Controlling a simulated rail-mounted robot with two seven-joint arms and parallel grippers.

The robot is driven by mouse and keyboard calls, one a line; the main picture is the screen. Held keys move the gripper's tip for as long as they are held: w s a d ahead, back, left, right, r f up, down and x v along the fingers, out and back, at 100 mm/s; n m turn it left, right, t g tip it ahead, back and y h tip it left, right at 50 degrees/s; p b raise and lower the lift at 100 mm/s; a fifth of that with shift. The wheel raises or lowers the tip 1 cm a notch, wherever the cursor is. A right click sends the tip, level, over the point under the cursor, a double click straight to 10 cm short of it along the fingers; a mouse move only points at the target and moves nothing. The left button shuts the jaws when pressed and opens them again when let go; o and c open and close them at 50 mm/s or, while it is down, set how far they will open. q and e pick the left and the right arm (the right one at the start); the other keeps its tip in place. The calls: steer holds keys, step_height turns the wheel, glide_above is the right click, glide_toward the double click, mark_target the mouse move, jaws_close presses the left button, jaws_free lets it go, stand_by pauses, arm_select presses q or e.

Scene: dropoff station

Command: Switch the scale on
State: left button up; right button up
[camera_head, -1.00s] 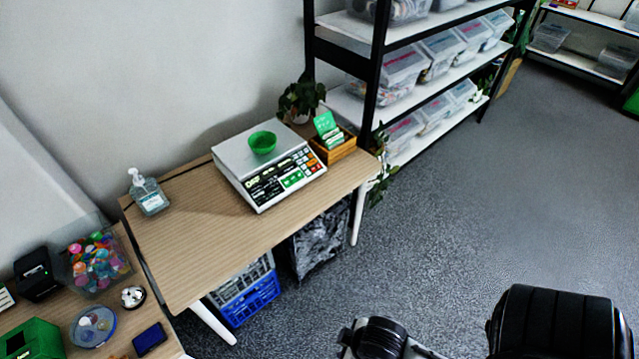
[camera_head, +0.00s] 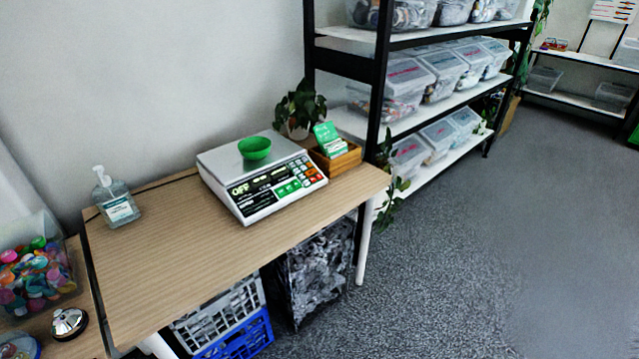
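The scale (camera_head: 262,188) stands on the wooden table, near its back right part. It has a silver weighing plate and a sloped front panel with a dark display and colored buttons. The display (camera_head: 240,189) reads "OFF" at its left end. A green bowl (camera_head: 255,148) sits on the weighing plate. Neither of my grippers shows in the head view now.
The wooden table (camera_head: 150,265) has bare space left of the scale. A sanitizer bottle (camera_head: 116,198), a potted plant (camera_head: 299,108) and a wooden card box (camera_head: 336,158) stand around the scale. Crates (camera_head: 235,335) lie beneath. A shelf rack (camera_head: 350,122) stands right. Grey floor is open.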

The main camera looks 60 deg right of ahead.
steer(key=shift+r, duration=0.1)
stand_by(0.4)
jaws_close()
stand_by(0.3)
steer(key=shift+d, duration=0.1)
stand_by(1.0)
